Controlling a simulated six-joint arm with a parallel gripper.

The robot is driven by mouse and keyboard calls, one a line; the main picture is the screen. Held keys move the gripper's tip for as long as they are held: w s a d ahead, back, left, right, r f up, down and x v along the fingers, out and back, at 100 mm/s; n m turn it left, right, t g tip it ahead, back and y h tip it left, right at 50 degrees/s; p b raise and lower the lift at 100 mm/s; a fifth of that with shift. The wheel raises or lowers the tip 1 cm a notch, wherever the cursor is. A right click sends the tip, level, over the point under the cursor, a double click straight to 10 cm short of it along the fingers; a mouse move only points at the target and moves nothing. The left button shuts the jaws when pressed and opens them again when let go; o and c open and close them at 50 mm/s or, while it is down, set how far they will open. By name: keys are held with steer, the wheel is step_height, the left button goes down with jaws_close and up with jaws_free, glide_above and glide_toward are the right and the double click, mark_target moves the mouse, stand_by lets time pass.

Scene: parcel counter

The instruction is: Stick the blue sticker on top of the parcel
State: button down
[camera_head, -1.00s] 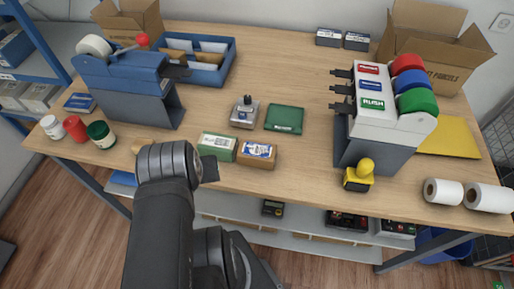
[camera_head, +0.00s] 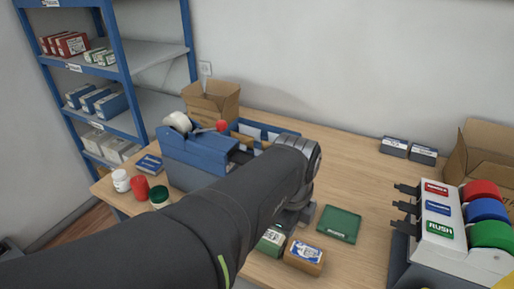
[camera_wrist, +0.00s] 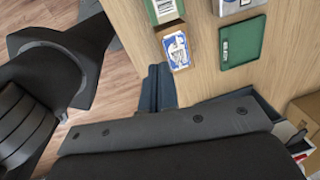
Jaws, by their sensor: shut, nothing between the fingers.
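The parcel is a small brown box (camera_head: 304,257) with a white-and-blue label on its top, at the table's front edge; the wrist view shows it too (camera_wrist: 174,46). The dispenser (camera_head: 438,250) on the right has red, blue and green labels; its blue label (camera_head: 438,208) sits in the middle, with a blue roll (camera_head: 486,211) behind. Black tabs stick out at its left side. My gripper (camera_wrist: 158,68) shows in the wrist view, fingers together and empty, just below the parcel in that picture. In the head view my forearm and wrist hide the gripper.
A green-and-white box (camera_head: 271,241) stands left of the parcel, a green pad (camera_head: 340,224) to its right. A blue tape machine (camera_head: 198,150) and several jars are at the left. Cardboard boxes and two small dark boxes (camera_head: 394,147) stand farther back. Bare table lies around the pad.

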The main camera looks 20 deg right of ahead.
steer(key=d+m+g+y, duration=0.1)
steer(key=d+m, duration=0.5)
steer(key=m, duration=0.2)
glide_above(306, 251)
steer(key=shift+f, duration=3.75)
steer(key=shift+f, duration=0.3)
steer(key=shift+f, duration=1.1)
step_height(306, 251, up, 8)
